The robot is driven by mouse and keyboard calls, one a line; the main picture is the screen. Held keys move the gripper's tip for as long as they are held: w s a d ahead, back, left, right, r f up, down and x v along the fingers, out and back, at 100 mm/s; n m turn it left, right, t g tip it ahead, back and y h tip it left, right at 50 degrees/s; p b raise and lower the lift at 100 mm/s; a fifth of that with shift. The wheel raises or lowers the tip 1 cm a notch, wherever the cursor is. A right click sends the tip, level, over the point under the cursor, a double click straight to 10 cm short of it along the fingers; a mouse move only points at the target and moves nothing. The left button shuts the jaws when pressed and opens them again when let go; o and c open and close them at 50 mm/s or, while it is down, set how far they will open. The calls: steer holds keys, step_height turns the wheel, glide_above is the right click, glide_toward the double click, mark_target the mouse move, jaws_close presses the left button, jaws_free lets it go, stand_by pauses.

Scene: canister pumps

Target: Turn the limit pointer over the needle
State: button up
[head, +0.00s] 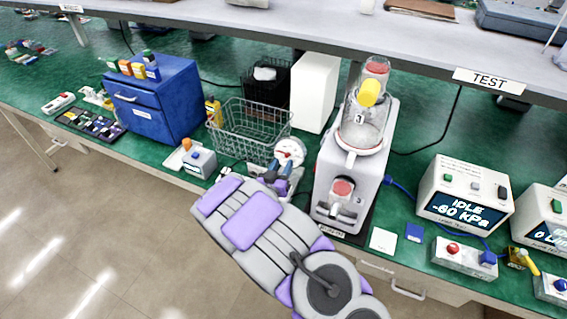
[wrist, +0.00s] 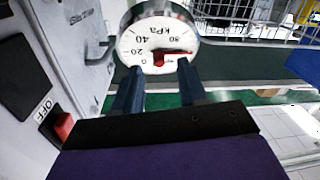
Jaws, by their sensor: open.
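The round white gauge (head: 290,151) stands beside the grey canister pump in the head view. In the wrist view the gauge (wrist: 150,35) shows its kPa dial upside down, with a red pointer (wrist: 170,56) low on the face, pointing right. I cannot separate the limit pointer from the needle there. My gripper (head: 275,170) is just in front of the gauge. In the wrist view the two dark fingers of my gripper (wrist: 160,80) are apart, one on each side below the red part, with nothing between them. I cannot tell whether a fingertip touches the gauge.
The pump (head: 326,165) stands right of the gauge; its red switch (wrist: 64,126) marked OFF is at left in the wrist view. A wire basket (head: 250,125) is behind my gripper. A small grey box (head: 199,160) stands left. A pressure display (head: 465,195) is at right.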

mark_target(287, 155)
steer(key=shift+x, duration=1.25)
jaws_close()
